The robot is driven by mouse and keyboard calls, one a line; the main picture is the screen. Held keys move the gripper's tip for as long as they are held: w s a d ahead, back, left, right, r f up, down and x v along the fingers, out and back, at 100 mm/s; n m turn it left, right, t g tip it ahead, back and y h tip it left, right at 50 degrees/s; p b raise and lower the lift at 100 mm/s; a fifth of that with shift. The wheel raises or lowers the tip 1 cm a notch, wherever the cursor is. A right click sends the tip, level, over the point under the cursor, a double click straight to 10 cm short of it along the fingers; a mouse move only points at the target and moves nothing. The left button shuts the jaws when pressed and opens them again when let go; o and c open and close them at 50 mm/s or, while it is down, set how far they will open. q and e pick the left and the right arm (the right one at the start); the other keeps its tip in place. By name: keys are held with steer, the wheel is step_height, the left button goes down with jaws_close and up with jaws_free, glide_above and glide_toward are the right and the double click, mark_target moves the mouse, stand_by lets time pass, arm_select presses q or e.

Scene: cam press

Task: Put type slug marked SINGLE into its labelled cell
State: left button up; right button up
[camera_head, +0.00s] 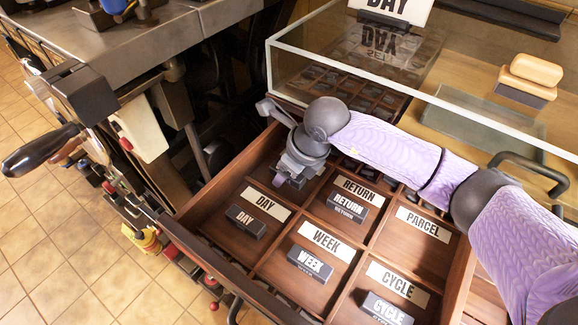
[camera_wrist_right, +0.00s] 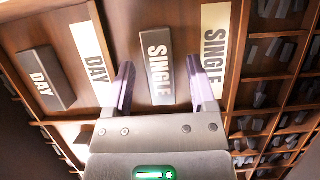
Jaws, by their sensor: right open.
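The dark slug with white SINGLE lettering (camera_wrist_right: 158,66) lies in the compartment that bears the white SINGLE label (camera_wrist_right: 215,48), beside that label. My right gripper (camera_wrist_right: 161,84) is open, its two purple fingers apart on either side of the slug; I cannot tell whether they touch it. In the head view my right gripper (camera_head: 279,178) hangs low over the far left compartment of the wooden drawer (camera_head: 217,262), hiding that slug and label. My left gripper is not in view.
Neighbouring cells hold the DAY slug (camera_head: 246,221), WEEK slug (camera_head: 310,264), RETURN slug (camera_head: 347,207) and CYCLE slug (camera_head: 387,308). The PARCEL cell (camera_head: 416,247) shows no slug. A glass-sided case (camera_head: 400,83) stands behind; a lever with a black handle (camera_head: 40,150) is at left.

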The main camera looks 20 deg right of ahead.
steer(key=p+v, duration=0.5)
steer(key=v, duration=0.7)
steer(key=shift+p, duration=0.3)
steer(key=shift+r, duration=0.1)
